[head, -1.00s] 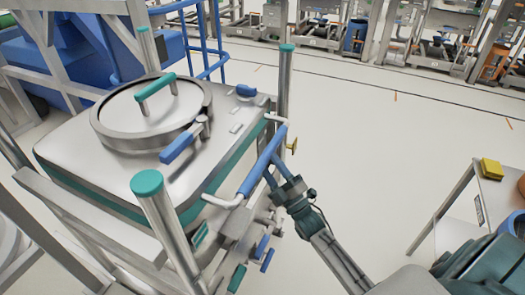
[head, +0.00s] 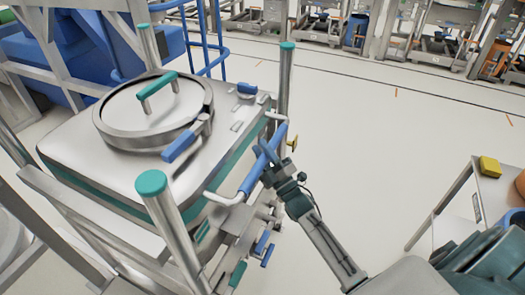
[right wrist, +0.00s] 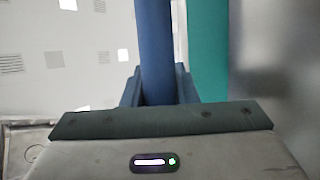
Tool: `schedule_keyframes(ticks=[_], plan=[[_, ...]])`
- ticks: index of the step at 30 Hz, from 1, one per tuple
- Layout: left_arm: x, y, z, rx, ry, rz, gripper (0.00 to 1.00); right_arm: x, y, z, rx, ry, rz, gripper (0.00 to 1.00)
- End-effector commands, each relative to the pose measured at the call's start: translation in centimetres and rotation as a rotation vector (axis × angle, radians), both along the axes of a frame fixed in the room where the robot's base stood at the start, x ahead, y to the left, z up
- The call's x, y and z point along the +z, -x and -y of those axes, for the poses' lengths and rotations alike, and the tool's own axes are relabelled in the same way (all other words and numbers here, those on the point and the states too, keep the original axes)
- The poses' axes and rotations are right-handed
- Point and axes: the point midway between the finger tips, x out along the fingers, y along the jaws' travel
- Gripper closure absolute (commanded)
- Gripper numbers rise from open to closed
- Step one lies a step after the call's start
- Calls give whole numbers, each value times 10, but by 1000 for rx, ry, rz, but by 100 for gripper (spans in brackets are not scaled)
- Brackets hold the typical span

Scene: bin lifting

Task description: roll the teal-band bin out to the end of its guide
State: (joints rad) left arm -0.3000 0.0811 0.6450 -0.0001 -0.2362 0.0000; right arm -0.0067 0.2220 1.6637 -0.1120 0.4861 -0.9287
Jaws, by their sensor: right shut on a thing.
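The teal-band bin (head: 90,165) is a steel box with a teal stripe around its side and a round lid (head: 150,112) on top. Its push bar with a blue grip (head: 262,160) runs along the right side. My right gripper (head: 266,170) is at the middle of the blue grip, shut on it. In the right wrist view the blue grip (right wrist: 155,50) stands between the two fingers, with the teal band (right wrist: 207,50) beside it. My left gripper is not in view.
Steel posts with teal caps (head: 151,183) stand at the bin's corners. A small table with a yellow block (head: 490,166) is at the right. Open pale floor (head: 370,140) lies between them. Frames and machines line the back.

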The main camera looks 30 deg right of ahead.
Motion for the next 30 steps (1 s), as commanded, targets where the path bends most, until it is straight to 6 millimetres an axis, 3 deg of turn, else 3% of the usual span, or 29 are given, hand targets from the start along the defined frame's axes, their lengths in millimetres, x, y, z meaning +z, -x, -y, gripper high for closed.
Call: schedule_keyframes(ticks=[9, 15, 16, 19, 30], plan=[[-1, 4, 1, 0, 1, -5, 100, -2, 19, 15, 1, 1, -4, 100], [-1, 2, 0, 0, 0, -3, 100, -3, 19, 14, 0, 0, -5, 100], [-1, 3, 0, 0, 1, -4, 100, -3, 19, 14, 0, 0, -5, 72], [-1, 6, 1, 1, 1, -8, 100, -2, 19, 14, 0, 0, -3, 52], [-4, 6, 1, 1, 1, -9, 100, -5, 23, 15, 1, 1, -3, 52]])
